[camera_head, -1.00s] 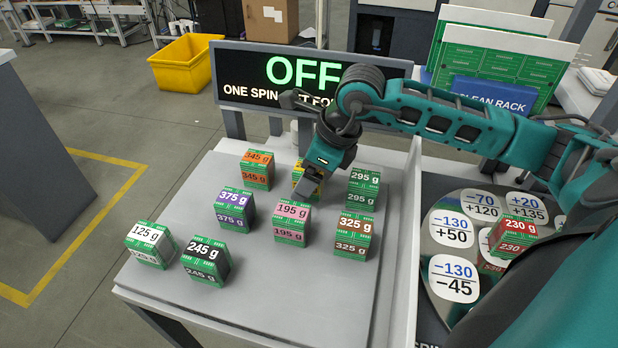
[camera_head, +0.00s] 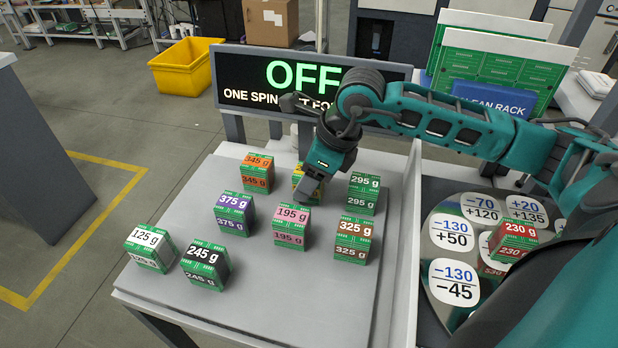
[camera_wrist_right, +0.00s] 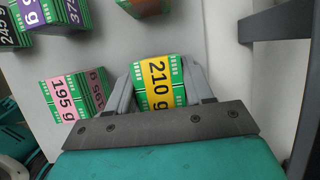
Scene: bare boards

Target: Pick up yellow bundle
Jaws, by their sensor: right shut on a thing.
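The yellow bundle (camera_wrist_right: 158,84) is a green block with a yellow band reading 210 g. In the right wrist view it sits between the two fingers of my right gripper (camera_wrist_right: 160,90), which is shut on it. In the head view the yellow bundle (camera_head: 299,178) is mostly hidden behind my right gripper (camera_head: 307,190), and only a bit of yellow and green shows. From these frames I cannot tell whether it touches the table. My left gripper is not in view.
The grey board (camera_head: 170,298) carries several other bundles. The pink 195 g bundle (camera_head: 291,228) is close in front of my right gripper, with the green 295 g bundle (camera_head: 363,193) to the right. A round plate with numbered discs (camera_head: 452,282) and the red 230 g bundle (camera_head: 514,238) lie right.

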